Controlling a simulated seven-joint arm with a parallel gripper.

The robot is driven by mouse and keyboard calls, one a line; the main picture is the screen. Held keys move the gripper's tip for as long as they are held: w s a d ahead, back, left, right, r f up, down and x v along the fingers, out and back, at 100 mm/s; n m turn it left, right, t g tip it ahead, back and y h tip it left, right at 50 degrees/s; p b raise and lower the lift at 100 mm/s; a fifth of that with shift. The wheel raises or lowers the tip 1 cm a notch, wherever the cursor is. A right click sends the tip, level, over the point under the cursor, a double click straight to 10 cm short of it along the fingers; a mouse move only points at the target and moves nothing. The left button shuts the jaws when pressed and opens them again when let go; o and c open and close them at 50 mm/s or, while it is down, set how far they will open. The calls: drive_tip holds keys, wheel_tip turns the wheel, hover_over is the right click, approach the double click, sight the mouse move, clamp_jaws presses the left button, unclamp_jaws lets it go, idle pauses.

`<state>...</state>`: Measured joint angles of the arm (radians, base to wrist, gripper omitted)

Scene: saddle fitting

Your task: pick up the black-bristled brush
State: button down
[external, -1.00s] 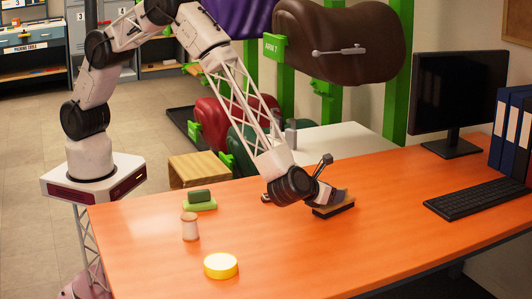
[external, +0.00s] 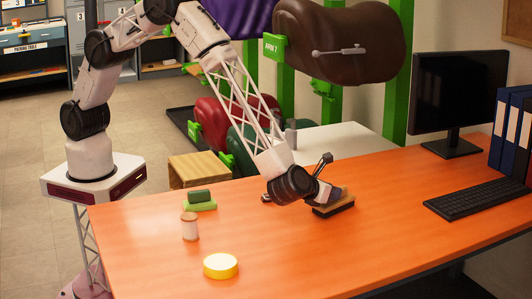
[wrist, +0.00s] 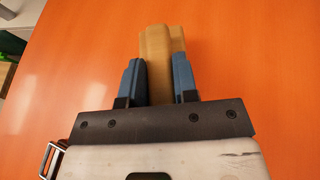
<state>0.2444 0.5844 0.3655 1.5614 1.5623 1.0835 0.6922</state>
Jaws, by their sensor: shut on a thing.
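The brush (external: 338,205) has a wooden back and dark bristles below it. It rests on or just above the orange table, right of the arm's end in the external view; I cannot tell whether the bristles touch the table. My gripper (external: 328,196) is at the brush. In the wrist view the wooden back (wrist: 157,45) lies between the two blue fingers of my gripper (wrist: 158,75), which are shut on it. The bristles are hidden in the wrist view.
The orange table (external: 400,245) also holds a green brush or block (external: 200,200), a small spool-like jar (external: 190,226) and a yellow round tin (external: 220,265) at left. A keyboard (external: 478,198) and monitor (external: 458,95) stand at right. The table front is clear.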

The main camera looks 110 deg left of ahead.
drive_tip(key=shift+r, duration=0.65)
wheel_tip(320, 180, up, 2)
drive_tip(key=shift+r, duration=0.1)
drive_tip(key=s, duration=0.5)
drive_tip(key=s+a, duration=0.1)
drive_tip(key=s, duration=0.4)
drive_tip(key=s+r, duration=0.1)
drive_tip(key=s, duration=0.5)
drive_tip(key=shift+a+r, duration=0.1)
drive_tip(key=shift+a, duration=0.05)
